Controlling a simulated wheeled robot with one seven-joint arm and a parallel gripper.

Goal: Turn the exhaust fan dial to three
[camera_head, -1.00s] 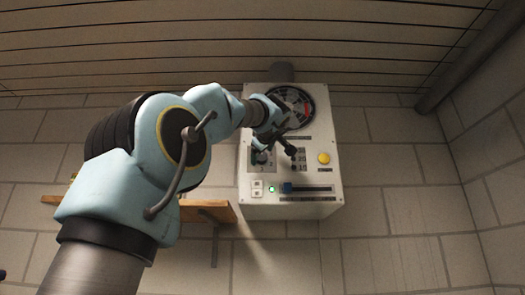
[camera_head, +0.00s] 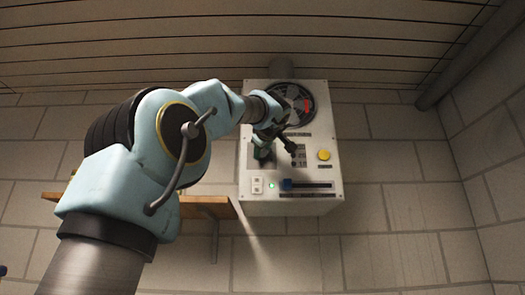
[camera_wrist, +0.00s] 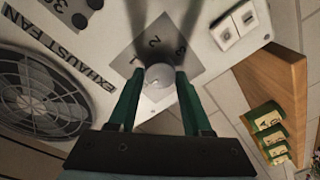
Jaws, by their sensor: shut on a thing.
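The exhaust fan dial (camera_wrist: 160,75) is a pale grey round knob on a grey plate (camera_wrist: 184,38) with printed numbers, of which a 2 and what looks like a 3 are readable. The knob's pointer is too unclear to read. My gripper (camera_wrist: 159,80) is shut on the dial, one green finger on each side. In the head view my gripper (camera_head: 264,156) is at the left part of the white control box (camera_head: 318,118) and hides most of the dial.
The fan (camera_head: 290,104) with a red mark is above. A yellow button (camera_head: 324,155), a blue slider knob (camera_head: 287,185) and white switches (camera_head: 257,185) share the panel. A wooden shelf (camera_wrist: 283,83) with green packets (camera_wrist: 266,120) is close by.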

